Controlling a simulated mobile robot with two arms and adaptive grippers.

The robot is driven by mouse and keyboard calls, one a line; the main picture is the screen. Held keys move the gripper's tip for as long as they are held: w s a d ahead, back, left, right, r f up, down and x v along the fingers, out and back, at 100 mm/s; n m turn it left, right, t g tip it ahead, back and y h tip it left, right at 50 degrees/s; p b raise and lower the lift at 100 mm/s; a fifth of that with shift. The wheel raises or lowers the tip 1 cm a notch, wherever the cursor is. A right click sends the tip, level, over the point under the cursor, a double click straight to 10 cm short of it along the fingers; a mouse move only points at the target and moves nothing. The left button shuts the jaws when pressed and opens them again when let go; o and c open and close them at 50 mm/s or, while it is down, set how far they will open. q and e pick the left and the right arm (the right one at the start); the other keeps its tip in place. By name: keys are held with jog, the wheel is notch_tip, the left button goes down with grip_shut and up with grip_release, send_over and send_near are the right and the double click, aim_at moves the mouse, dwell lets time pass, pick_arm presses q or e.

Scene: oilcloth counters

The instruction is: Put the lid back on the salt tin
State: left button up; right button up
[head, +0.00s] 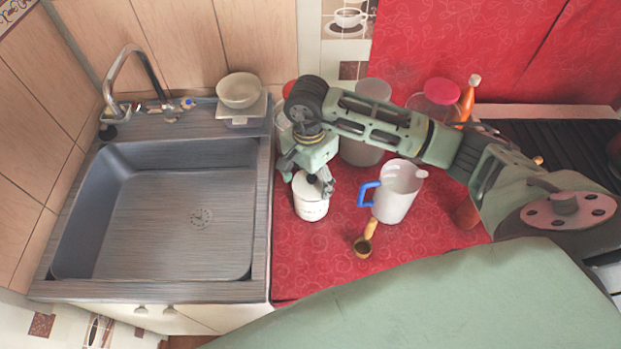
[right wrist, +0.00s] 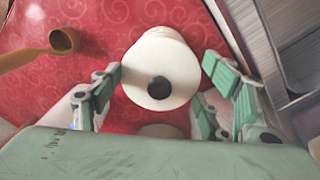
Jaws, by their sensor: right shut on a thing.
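The white salt tin (head: 311,208) stands upright on the red oilcloth, just right of the sink. A round white lid (right wrist: 148,84) with a black knob (right wrist: 158,88) is at the tin's top, in line with it. I cannot tell whether the lid is fully seated. My right gripper (head: 314,182) comes down from above and is shut on the lid. In the right wrist view its green fingers stand on either side of the lid, and the tin's pale body shows beyond it. My left gripper is not in view.
A white jug (head: 398,192) with a blue handle stands close right of the tin, with a wooden scoop (head: 364,244) in front of it. Canisters (head: 361,150) stand behind. The sink (head: 165,215) is left; a bowl (head: 239,90) sits at its back corner.

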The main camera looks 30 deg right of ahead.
jog(key=o, duration=1.1)
jog(key=shift+c, duration=0.2)
jog(key=shift+o, duration=1)
jog(key=shift+r+p, duration=1.7)
jog(key=shift+r, duration=1.8)
jog(key=shift+c, duration=0.3)
